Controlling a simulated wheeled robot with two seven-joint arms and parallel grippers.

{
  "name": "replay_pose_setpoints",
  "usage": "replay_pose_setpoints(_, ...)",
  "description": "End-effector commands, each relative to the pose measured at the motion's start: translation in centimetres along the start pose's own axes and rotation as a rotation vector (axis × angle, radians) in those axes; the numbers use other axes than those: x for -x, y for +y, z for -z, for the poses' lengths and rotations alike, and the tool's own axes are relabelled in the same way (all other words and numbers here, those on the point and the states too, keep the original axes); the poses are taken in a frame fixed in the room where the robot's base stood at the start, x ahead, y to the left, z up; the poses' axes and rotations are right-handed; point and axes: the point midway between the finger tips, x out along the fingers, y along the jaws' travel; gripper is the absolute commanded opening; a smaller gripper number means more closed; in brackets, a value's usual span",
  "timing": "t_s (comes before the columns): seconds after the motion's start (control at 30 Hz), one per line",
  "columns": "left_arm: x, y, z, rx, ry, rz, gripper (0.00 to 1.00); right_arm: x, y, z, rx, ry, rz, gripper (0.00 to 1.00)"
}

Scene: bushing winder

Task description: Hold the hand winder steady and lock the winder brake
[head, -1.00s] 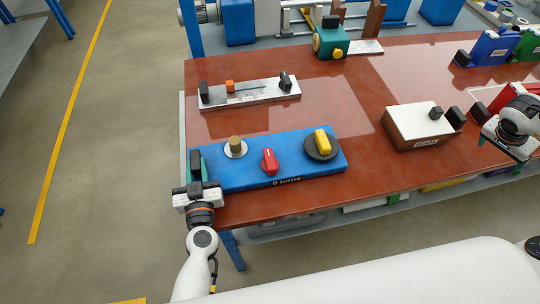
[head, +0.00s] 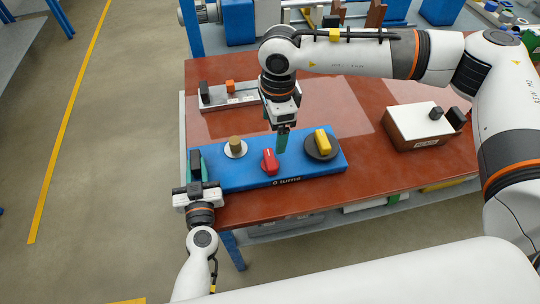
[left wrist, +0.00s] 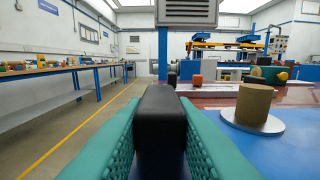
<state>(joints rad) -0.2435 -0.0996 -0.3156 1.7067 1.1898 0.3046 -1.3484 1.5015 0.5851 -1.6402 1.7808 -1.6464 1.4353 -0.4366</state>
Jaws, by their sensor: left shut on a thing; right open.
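The blue hand winder (head: 225,174) lies near the front left of the table, with a label reading "0 turns". My left gripper (head: 195,166) is shut on the black handle (left wrist: 160,115) at the winder's left end. The winder carries a brass-coloured spool (head: 235,145) on a pale disc, a red lever knob (head: 269,163) and a yellow grip (head: 321,139) on a dark disc. The red knob looks like the brake. My right gripper (head: 281,140) points down just behind and right of the red knob, open and empty. I cannot tell whether it touches the knob.
A metal fixture (head: 220,98) with an orange block stands behind the winder, partly hidden by my right arm. A white-topped brown box (head: 408,125) with black handles is at the right. The red-brown table (head: 350,107) is bare between them.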

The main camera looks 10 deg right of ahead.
Motion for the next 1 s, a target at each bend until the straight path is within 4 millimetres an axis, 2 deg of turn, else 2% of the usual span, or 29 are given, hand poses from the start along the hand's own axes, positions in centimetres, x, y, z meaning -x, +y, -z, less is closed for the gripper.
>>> replay_pose_setpoints(0.13,0.0,0.0,0.1,0.001,0.001,-0.001,0.00,0.3,-0.2,1.0,-0.058,-0.039,0.013,0.85)
replay_pose_setpoints(0.23,0.0,0.0,0.1,0.001,0.001,-0.001,0.00,-0.5,-0.2,1.0,-0.070,-0.045,0.016,0.85)
replay_pose_setpoints(0.7,0.0,0.0,0.1,0.001,0.001,0.001,0.00,-9.1,-0.4,0.6,-0.068,-0.042,0.016,0.85)
replay_pose_setpoints(0.83,0.0,0.0,0.1,0.001,0.001,0.001,0.00,-10.6,-0.4,0.6,-0.067,-0.042,0.015,0.85)
replay_pose_setpoints(1.0,0.0,0.0,0.1,0.001,0.001,0.001,0.00,-11.4,-0.3,0.5,-0.068,-0.041,0.013,0.85)
